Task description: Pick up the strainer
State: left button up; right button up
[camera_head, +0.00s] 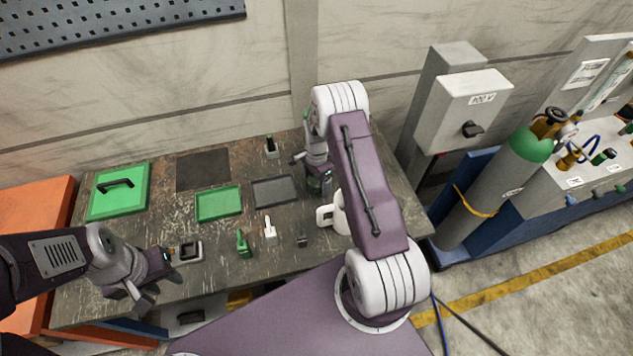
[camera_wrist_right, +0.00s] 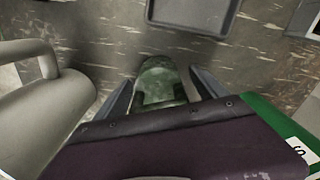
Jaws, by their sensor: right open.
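My right gripper (camera_head: 318,186) reaches down to the table at its back right, left of and beyond the white mug. In the right wrist view its two dark fingers (camera_wrist_right: 161,92) stand apart, one on each side of a greenish, glassy object (camera_wrist_right: 160,78). I cannot tell whether they touch it. This may be the strainer, but its lower part is hidden by my gripper body. In the head view the object is mostly hidden by my arm.
The white mug (camera_wrist_right: 45,105) is close left of my right gripper in the wrist view. A dark tray (camera_wrist_right: 195,14) lies beyond.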

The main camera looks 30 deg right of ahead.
jog(key=shift+s+r, duration=0.1)
jog(key=c, duration=1.7)
jog(key=shift+r, duration=0.15)
